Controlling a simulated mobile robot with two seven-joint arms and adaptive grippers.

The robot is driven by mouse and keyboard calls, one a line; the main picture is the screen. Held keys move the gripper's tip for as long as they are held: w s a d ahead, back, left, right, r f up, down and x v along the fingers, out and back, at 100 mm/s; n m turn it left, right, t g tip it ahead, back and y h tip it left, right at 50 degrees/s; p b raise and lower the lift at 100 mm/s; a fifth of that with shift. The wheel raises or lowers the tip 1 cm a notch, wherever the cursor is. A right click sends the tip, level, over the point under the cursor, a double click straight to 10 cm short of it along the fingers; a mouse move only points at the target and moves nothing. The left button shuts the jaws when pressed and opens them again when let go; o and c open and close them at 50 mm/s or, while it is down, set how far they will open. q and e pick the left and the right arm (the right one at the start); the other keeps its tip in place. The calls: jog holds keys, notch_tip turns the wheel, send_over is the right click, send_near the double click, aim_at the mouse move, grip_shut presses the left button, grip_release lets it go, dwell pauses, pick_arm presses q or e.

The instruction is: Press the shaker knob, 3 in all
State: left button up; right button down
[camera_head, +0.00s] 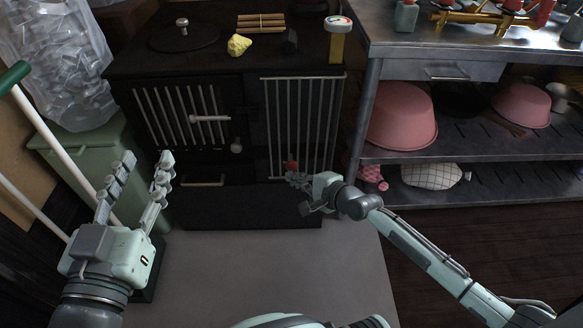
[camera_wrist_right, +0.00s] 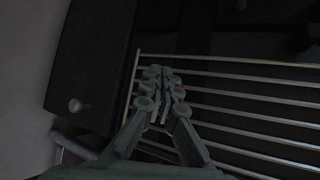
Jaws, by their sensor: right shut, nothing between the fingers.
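A black stove (camera_head: 205,205) stands ahead, with upright metal bars on its front. A small red knob-like thing (camera_head: 292,165) shows low in front of the right-hand bars; I take it for the shaker knob. My right gripper (camera_head: 297,178) is shut and empty, its tips right by the red thing. Whether they touch it I cannot tell. My left gripper (camera_head: 145,178) is open and empty at the left, away from the stove.
The stove front also has a round grey knob (camera_head: 236,146), a bar handle (camera_head: 209,118) and a low drawer handle (camera_head: 203,182). A metal shelf unit (camera_head: 445,157) with pink bowls stands at the right. A green bin (camera_head: 95,155) stands at the left, near my left gripper.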

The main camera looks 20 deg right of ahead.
aim_at(291, 168)
jog(key=shift+w, duration=0.1)
jog(key=shift+w+d, duration=0.1)
jog(key=shift+w, duration=0.2)
jog(key=shift+w+d+b, duration=0.2)
jog(key=shift+w+b, duration=0.1)
jog(key=shift+w, duration=0.25)
jog(key=shift+w+d+b, duration=0.2)
jog(key=shift+w+b, duration=0.05)
jog(key=shift+w, duration=0.3)
dwell(1.0)
jog(key=shift+s+r, duration=0.1)
jog(key=s+p, duration=0.1)
jog(key=s+a+p, duration=0.1)
jog(key=shift+s, duration=0.4)
